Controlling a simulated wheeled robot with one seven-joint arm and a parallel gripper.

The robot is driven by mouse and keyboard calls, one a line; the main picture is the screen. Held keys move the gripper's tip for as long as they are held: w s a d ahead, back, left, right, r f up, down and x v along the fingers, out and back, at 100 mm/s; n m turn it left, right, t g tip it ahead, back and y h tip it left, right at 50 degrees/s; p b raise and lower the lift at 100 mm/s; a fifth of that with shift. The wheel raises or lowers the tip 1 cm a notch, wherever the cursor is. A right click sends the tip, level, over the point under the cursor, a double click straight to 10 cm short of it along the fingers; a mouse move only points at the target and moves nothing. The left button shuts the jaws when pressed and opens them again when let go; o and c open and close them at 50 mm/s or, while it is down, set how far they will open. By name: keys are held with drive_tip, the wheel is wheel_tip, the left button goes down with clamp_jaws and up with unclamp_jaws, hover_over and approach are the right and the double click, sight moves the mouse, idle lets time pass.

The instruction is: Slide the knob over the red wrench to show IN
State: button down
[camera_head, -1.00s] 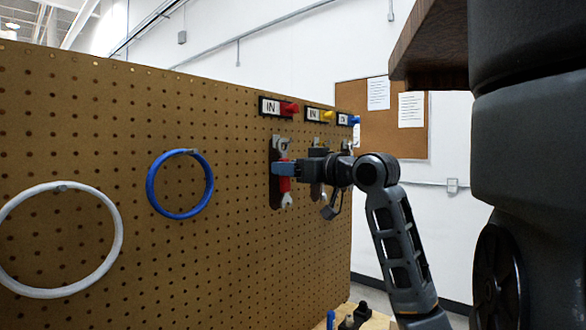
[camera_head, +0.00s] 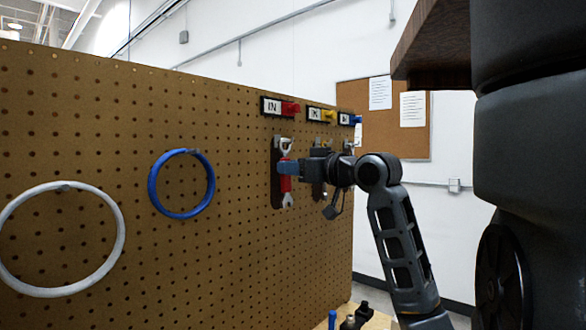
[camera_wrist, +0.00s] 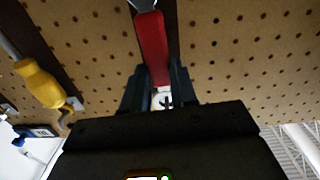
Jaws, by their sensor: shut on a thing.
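The red wrench (camera_head: 285,182) hangs upright on the pegboard in front of a dark backing strip, with silver ends. My gripper (camera_head: 284,167) is shut on its red handle; the wrist view also shows the red wrench (camera_wrist: 152,45) between the fingers (camera_wrist: 160,85). Above it is a label plate (camera_head: 271,106) reading IN, with a red knob (camera_head: 290,108) at its right end. The knob is apart from my gripper.
To the right are a yellow knob (camera_head: 327,115) and a blue knob (camera_head: 355,120) on their own label plates. A yellow-handled tool (camera_wrist: 40,82) hangs beside the wrench. A blue ring (camera_head: 181,184) and a white ring (camera_head: 60,240) hang at left.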

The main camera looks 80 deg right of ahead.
drive_tip(key=c, duration=0.8)
unclamp_jaws()
drive_tip(key=shift+s, duration=0.1)
drive_tip(key=v, duration=0.8)
drive_tip(key=shift+s+a, duration=0.25)
drive_tip(key=shift+s, duration=0.05)
idle(1.3)
